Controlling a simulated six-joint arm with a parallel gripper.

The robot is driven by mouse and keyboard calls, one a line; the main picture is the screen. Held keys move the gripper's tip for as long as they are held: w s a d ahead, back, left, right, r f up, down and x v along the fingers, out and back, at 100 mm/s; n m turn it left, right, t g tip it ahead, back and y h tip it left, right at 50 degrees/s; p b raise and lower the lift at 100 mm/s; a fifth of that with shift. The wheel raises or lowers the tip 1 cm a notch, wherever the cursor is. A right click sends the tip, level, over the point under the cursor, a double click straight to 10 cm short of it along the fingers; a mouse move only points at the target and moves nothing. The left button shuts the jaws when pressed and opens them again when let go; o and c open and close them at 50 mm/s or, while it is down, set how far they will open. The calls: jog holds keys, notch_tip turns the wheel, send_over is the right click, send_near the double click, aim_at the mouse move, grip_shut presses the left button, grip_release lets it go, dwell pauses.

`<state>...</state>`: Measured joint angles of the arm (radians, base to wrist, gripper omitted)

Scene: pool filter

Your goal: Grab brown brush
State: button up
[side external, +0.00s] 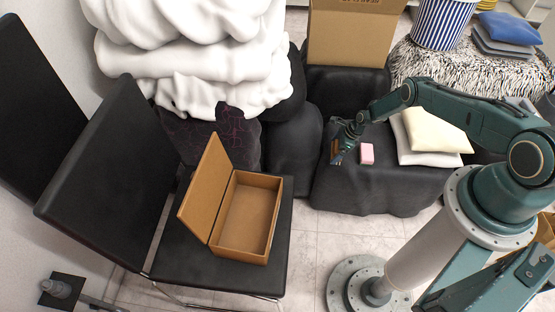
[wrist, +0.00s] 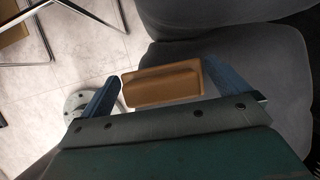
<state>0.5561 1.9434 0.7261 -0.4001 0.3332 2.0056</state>
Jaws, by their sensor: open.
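The brown brush (wrist: 162,84) shows in the wrist view as a brown block with a raised middle. It lies between the two blue fingers of my gripper (wrist: 160,82), close to the right finger and with a small gap at the left one. In the side view my gripper (side external: 337,157) is low over the left part of the black ottoman. A small brown piece of the brush (side external: 335,148) shows at the fingers there. The gripper is open around the brush. Whether the brush touches a finger is not clear.
A pink block (side external: 367,154) sits just right of my gripper on the black ottoman (side external: 375,192). Pale cushions (side external: 435,135) lie further right. An open, empty brown box (side external: 247,215) stands on a black chair (side external: 180,265) at the left. A cardboard box (side external: 355,35) is behind.

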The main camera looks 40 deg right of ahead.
aim_at(336, 146)
jog(key=shift+a+f, duration=0.1)
jog(key=shift+f, duration=0.1)
dwell(0.5)
jog(key=c, duration=0.7)
jog(key=shift+r, duration=0.25)
jog(key=shift+c, duration=0.2)
notch_tip(336, 146, up, 20)
jog(key=shift+f, duration=0.25)
dwell(0.7)
